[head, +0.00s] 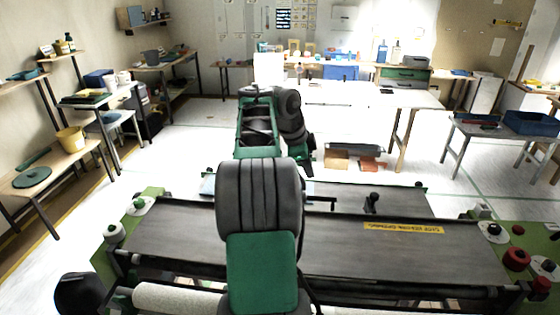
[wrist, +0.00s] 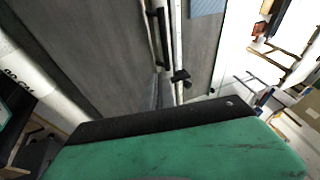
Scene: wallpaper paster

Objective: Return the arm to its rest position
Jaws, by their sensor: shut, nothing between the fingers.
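My arm rises from the bottom middle of the head view in black and green links. It bends at the top, and its end hangs down on the right side. My gripper (head: 308,168) is at that low end, above the far part of the machine. It is small and dark there; it looks shut and empty, and its fingertips are hard to make out. In the wrist view a green housing with a black edge fills the bottom, and no fingertips show.
The pasting machine (head: 340,245) with its grey bed lies across the front, with a black knob (head: 372,203) standing on it. The knob also shows in the wrist view (wrist: 181,77). A white table (head: 350,95) stands beyond. A side table (head: 50,165) with a yellow bucket (head: 71,138) is left.

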